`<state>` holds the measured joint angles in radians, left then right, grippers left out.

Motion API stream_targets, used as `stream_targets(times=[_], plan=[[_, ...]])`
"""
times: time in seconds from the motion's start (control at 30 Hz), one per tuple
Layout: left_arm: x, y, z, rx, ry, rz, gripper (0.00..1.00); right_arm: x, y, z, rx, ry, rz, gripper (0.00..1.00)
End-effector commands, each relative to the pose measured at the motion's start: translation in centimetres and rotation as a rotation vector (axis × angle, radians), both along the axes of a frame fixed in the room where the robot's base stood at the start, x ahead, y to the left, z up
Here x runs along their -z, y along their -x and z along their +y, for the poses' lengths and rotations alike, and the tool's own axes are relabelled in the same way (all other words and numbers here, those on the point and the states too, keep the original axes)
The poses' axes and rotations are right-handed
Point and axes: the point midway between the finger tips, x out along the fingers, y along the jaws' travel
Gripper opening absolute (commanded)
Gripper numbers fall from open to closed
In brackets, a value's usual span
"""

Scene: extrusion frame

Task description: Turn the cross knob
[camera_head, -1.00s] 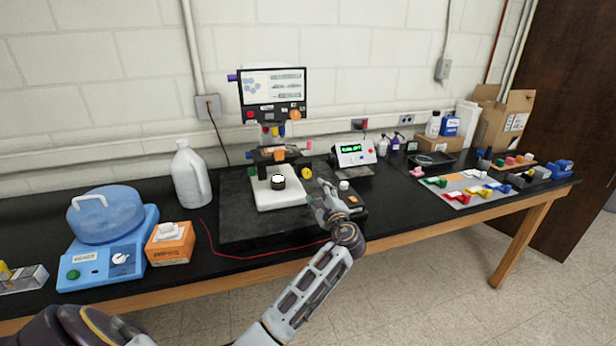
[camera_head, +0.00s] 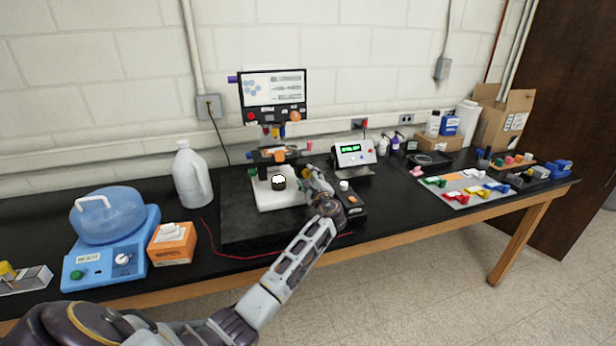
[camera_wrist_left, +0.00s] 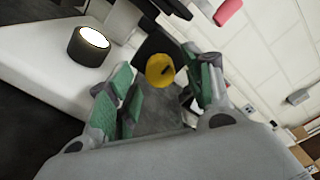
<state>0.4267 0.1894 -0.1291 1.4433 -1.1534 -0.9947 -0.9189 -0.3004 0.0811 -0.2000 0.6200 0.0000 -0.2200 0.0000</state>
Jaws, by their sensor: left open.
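A yellow round knob (camera_wrist_left: 159,66) with a dark mark on its face shows in the left wrist view. It appears to be the cross knob, on the side of the microscope-like device, though its cross shape is not clear. My left gripper (camera_head: 313,177) is open beside the device's white base (camera_head: 277,200). In the left wrist view its green-padded fingers (camera_wrist_left: 162,84) stand on either side of the knob's line, with the knob between and beyond them. I cannot tell whether they touch it. In the head view the gripper largely hides the knob. My right gripper is not in view.
A black-topped cylinder (camera_head: 278,182) with a white face sits on the base. A screen (camera_head: 273,96) rises above it. A small white meter (camera_head: 354,154) stands to the right, a white jug (camera_head: 191,175) to the left. A red wire (camera_head: 240,257) lies near the front edge.

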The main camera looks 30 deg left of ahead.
Motion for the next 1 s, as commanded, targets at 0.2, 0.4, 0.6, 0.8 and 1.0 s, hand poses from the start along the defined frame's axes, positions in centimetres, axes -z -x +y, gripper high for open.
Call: stream_targets(times=[0.2, 0.4, 0.6, 0.8, 1.0], plan=[[-0.05, -0.81, 0.97, -0.001, 0.001, 0.000, 0.51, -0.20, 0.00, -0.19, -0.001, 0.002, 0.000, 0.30], [0.04, -0.98, 1.17, 0.000, 0.002, 0.000, 0.51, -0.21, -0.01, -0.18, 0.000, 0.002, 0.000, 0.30], [0.04, -0.97, 1.16, 0.000, 0.002, 0.000, 0.50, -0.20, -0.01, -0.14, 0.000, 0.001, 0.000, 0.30], [0.04, -0.96, 1.15, 0.000, 0.002, 0.000, 0.24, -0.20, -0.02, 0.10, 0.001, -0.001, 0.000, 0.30], [0.05, -0.96, 1.16, -0.001, 0.001, 0.000, 0.05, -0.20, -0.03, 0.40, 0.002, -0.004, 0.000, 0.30]])
